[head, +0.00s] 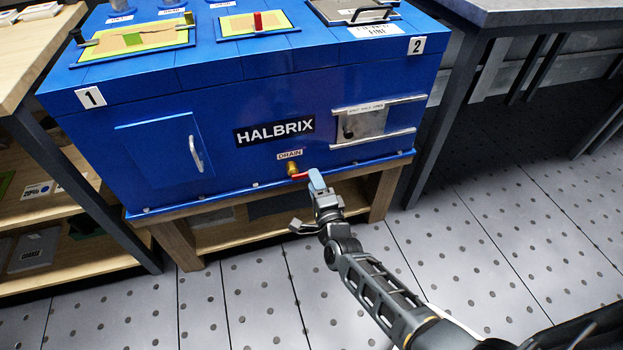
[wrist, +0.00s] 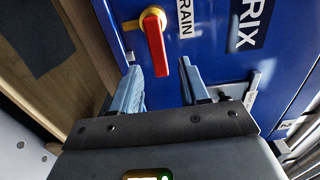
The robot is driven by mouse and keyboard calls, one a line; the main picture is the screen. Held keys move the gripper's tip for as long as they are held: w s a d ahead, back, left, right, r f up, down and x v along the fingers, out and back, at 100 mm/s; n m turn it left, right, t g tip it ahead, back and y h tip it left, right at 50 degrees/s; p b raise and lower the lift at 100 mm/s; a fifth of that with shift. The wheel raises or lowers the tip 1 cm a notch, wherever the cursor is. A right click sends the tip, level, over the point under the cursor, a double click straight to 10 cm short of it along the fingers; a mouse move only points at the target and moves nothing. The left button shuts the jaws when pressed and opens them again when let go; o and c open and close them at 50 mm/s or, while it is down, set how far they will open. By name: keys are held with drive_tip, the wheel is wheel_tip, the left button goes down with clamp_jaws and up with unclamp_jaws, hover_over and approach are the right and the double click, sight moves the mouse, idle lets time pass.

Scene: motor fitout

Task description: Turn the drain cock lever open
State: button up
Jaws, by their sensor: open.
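The drain cock is a brass fitting (head: 292,168) low on the front of the blue HALBRIX cabinet, under the DRAIN label. Its red lever (head: 301,177) points to the right, roughly level, in the head view. In the wrist view the brass fitting (wrist: 152,17) is at the top and the red lever (wrist: 156,47) runs down from it. My gripper (head: 317,182) is open at the lever's free end. In the wrist view its two blue fingers (wrist: 162,80) stand on either side of the lever tip, with gaps showing on both sides. In the head view the fingers hide the lever's end.
The blue cabinet (head: 220,125) stands on a wooden stand (head: 385,192). A door with a white handle (head: 195,153) is at its left, and a metal slide plate (head: 362,124) is up and right of the cock. The cabinet's lower ledge runs beneath the cock. Floor in front is clear.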

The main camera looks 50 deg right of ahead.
drive_tip(key=shift+x, duration=1.15)
clamp_jaws()
